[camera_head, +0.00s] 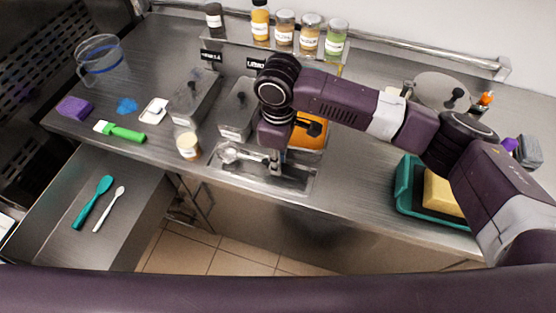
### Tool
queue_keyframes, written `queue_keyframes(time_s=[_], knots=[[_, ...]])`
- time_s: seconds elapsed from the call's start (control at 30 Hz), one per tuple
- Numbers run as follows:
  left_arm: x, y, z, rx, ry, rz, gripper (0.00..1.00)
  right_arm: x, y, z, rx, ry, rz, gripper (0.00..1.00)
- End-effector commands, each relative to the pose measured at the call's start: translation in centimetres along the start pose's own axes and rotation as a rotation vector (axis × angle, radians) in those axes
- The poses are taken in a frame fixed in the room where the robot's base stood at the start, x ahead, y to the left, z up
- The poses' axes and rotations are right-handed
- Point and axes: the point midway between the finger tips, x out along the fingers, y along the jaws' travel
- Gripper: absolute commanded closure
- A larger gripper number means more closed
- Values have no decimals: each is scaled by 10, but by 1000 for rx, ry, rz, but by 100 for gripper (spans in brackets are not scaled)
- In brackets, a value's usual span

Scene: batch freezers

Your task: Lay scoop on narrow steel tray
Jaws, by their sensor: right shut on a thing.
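The narrow steel tray (296,188) lies near the counter's front edge at the middle of the view. My right gripper (277,168) points down over the tray and is shut on the scoop (230,154). The scoop's round metal bowl sticks out to the left over the tray's left part. The scoop's grip is mostly hidden by the gripper. I cannot tell whether the scoop touches the tray. My left gripper is not in view.
Two lidded steel pans (238,112) and an orange-filled pan (308,135) sit behind the tray. A small cup (188,146) stands to its left. A teal crate (404,190) with a yellow block is at right. An open drawer (140,190) holds two utensils.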

Motion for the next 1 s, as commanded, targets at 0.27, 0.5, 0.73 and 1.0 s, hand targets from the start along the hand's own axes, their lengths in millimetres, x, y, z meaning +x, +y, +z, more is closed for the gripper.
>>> queue_keyframes(time_s=[0.27, 0.5, 0.73, 1.0], knots=[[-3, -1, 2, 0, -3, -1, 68, 13, 0, 0, -1, 1, 2, 100], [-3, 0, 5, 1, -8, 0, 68, 16, 0, 0, -1, 0, 1, 82], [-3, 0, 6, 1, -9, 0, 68, 16, 0, 0, -1, 1, 1, 66], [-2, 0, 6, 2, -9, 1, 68, 12, 0, 0, -1, 2, 3, 66]])
